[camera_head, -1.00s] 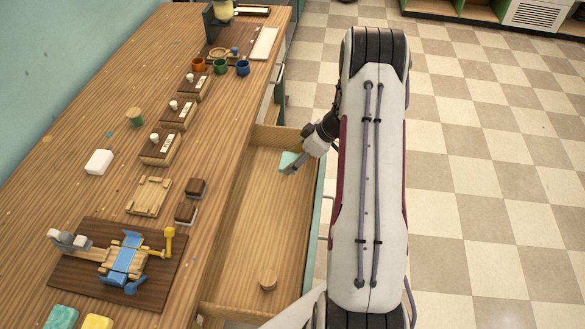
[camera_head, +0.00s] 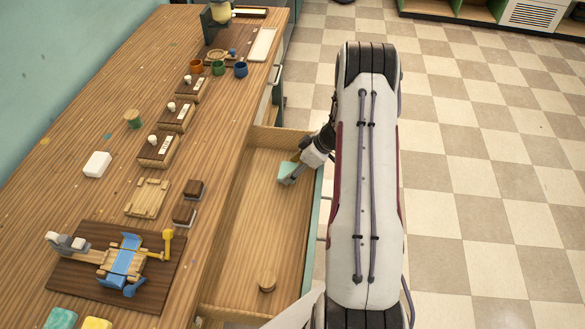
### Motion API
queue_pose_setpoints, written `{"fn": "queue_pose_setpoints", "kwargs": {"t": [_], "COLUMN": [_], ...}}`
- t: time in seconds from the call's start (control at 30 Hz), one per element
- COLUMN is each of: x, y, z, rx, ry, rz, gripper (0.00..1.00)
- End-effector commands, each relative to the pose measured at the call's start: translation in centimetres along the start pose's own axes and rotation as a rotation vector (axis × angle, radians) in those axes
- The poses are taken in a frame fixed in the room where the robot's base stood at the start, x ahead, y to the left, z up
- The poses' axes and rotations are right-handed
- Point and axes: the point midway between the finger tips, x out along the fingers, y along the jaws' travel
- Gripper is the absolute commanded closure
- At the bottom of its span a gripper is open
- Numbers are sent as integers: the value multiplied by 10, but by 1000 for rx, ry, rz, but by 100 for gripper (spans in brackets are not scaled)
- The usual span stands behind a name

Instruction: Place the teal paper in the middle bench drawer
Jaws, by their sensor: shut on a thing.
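The teal paper (camera_head: 288,170) is a small pale teal piece at the tip of my gripper (camera_head: 292,176). My gripper is shut on it and points down and left over the far right part of the open bench drawer (camera_head: 262,215). The drawer is wooden inside with a teal front, and is pulled out from the bench's right side. Whether the paper touches the drawer floor I cannot tell. My arm hides part of the drawer's front edge.
The bench top (camera_head: 60,180) holds small labelled boxes (camera_head: 158,150), coloured cups (camera_head: 218,68), a white block (camera_head: 97,165) and a blue clamp jig (camera_head: 124,262). The drawer's middle is clear.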

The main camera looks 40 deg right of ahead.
Motion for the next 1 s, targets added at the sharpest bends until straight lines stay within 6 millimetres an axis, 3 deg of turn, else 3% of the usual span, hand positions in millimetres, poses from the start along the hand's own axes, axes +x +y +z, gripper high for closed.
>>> {"fn": "queue_pose_setpoints", "kwargs": {"t": [1.0], "x": [13], "y": [-1], "z": [10], "rx": [4], "ry": [-3], "rz": [-2], "gripper": [52]}}
